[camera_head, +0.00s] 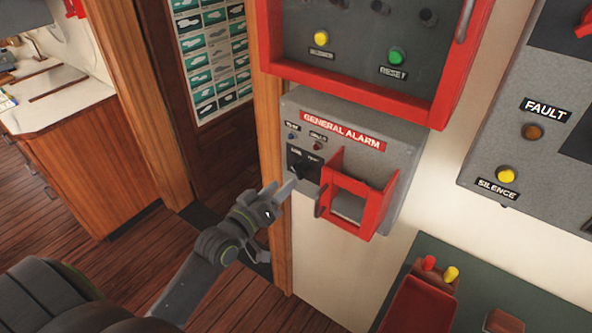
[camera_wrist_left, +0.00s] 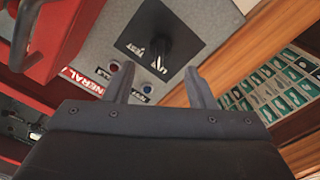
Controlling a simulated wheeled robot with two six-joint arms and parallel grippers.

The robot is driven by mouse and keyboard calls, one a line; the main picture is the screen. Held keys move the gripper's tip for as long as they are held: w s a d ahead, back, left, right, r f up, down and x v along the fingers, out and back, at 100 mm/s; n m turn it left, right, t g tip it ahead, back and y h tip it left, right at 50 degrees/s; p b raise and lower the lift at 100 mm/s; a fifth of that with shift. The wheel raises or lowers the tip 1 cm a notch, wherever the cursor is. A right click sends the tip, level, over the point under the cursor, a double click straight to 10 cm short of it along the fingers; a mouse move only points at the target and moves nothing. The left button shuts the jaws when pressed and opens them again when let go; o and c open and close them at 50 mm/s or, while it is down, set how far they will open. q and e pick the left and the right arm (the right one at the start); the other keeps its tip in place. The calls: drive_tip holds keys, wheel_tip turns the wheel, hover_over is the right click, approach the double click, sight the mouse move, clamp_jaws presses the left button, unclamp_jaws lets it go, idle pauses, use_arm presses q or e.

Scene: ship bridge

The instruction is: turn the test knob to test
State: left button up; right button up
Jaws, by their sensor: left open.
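The test knob (camera_head: 299,171) is a small black knob on a black plate on the grey general alarm box (camera_head: 399,158). In the left wrist view the knob (camera_wrist_left: 178,46) stands just beyond my fingertips, with white lettering beside it that includes "TEST". Its exact pointer direction is hard to tell. My left gripper (camera_head: 284,188) is close in front of the knob, and its fingers partly cover the plate. In the left wrist view the fingers (camera_wrist_left: 160,80) are apart with nothing between them. My right gripper is not in view.
A red hinged guard frame (camera_head: 376,205) juts out right of the knob. A red-framed panel (camera_head: 350,90) hangs above. A wooden door post (camera_head: 270,110) stands close on the left. A grey fault panel (camera_head: 500,150) is at right, and a green console (camera_head: 490,285) is below.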

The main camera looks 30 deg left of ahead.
sight(296, 173)
use_arm(q)
drive_tip(key=w, duration=0.4)
drive_tip(key=w+d, duration=0.1)
drive_tip(key=shift+w+p, duration=0.3)
drive_tip(key=shift+w, duration=0.7)
drive_tip(key=shift+c, duration=0.3)
drive_tip(key=c, duration=0.9)
